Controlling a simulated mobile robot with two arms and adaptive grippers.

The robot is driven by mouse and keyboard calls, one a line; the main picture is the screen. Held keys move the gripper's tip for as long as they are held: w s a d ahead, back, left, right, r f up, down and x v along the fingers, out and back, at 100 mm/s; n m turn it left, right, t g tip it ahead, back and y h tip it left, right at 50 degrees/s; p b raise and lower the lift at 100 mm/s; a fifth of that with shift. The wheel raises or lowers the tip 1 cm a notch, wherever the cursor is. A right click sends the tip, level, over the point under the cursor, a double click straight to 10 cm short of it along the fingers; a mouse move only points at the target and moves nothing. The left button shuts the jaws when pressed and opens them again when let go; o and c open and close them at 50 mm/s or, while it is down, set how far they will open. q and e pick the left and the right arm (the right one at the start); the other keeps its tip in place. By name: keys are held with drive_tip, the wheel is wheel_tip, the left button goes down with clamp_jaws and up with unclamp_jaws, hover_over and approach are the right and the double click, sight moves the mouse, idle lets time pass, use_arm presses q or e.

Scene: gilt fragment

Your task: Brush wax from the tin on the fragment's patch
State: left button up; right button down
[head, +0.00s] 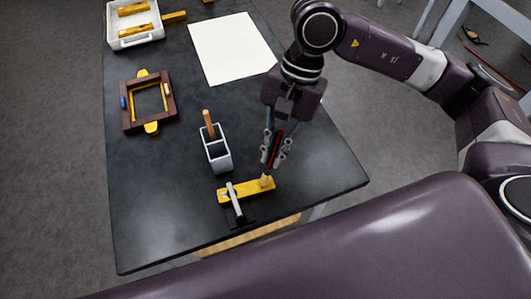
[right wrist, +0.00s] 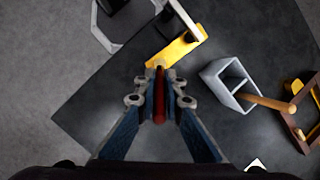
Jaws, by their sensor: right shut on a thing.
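A gilt yellow bar, which looks like the fragment (head: 258,188), lies near the table's front edge under a grey clamp (head: 234,202). It also shows in the right wrist view (right wrist: 184,47). My right gripper (head: 273,158) is shut on a dark red brush handle (right wrist: 159,98) and points down. The brush's pale tip (head: 266,180) is at the right end of the bar; I cannot tell whether it touches. The patch is not distinct. I cannot make out a wax tin. My left gripper is not in view.
A grey two-compartment holder (head: 219,158) with a wooden-handled tool (head: 209,124) stands just behind the bar. A brown frame (head: 129,116) with yellow pieces lies left. A white tray (head: 113,40) and white sheet (head: 232,48) lie farther back. The table's left front is clear.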

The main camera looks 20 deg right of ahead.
drive_tip(key=shift+r, duration=0.1)
drive_tip(key=shift+r+p, duration=0.95)
drive_tip(key=shift+r, duration=2)
drive_tip(key=shift+r+p, duration=0.35)
drive_tip(key=shift+r, duration=1.15)
drive_tip(key=shift+f, duration=0.15)
wheel_tip(320, 180, down, 7)
drive_tip(key=b, duration=0.8)
drive_tip(key=shift+f+b, duration=0.85)
drive_tip(key=shift+b, duration=0.35)
